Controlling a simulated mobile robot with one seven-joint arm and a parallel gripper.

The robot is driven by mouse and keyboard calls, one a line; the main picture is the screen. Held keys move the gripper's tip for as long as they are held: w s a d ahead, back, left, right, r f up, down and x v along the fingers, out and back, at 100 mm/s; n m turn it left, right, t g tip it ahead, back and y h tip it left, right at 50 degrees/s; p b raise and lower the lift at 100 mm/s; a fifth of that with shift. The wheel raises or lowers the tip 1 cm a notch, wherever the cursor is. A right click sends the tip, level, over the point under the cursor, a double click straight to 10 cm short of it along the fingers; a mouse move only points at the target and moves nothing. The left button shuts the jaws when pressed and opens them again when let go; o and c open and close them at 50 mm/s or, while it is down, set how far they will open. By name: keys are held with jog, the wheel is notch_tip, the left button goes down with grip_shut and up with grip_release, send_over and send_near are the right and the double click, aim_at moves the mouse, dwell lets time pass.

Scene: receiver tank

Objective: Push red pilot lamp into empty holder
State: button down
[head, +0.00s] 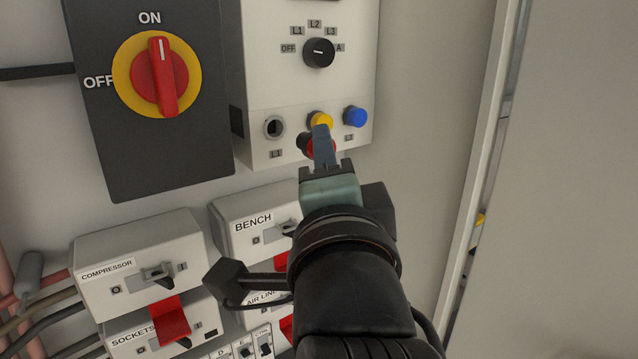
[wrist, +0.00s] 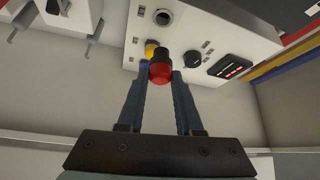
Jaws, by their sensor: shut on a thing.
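The red pilot lamp (wrist: 160,70), a red cap on a dark body, is between the fingertips of my gripper (wrist: 161,76) in the wrist view. My gripper (head: 321,138) is shut on it. In the head view the fingers hide much of the red lamp (head: 331,148), and its dark body shows at their left. The empty holder (head: 274,127), a grey ring with a dark hole, is in the white panel, left of and slightly above the held lamp. The holder (wrist: 163,17) also shows in the wrist view, apart from the lamp.
A yellow lamp (head: 320,119) and a blue lamp (head: 355,117) sit on the panel right of the holder. A black selector knob (head: 319,53) is above. A red and yellow rotary switch (head: 157,74) is at left. Breaker boxes (head: 140,262) are below.

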jog(key=shift+w, duration=0.1)
jog(key=shift+w+a, duration=0.55)
jog(key=shift+w, duration=0.3)
jog(key=shift+w+a, duration=0.6)
jog(key=shift+w, duration=0.2)
jog(key=shift+w+a, duration=0.55)
jog(key=shift+w, duration=0.3)
jog(key=shift+w+a, duration=0.75)
jog(key=shift+w, duration=0.25)
jog(key=shift+c, duration=2.4)
grip_release()
jog(key=s+f+b, duration=0.2)
jog(key=s+b, duration=0.3)
jog(key=s, duration=0.7)
jog(key=s+d+r+n+t+b, duration=0.2)
jog(key=s+r+n+t, duration=0.5)
jog(key=n, duration=0.8)
notch_tip(320, 180, up, 3)
jog(key=shift+s+d+f+t+h, duration=0.15)
jog(key=shift+d+t+h, duration=0.15)
jog(key=shift+d+t, duration=0.3)
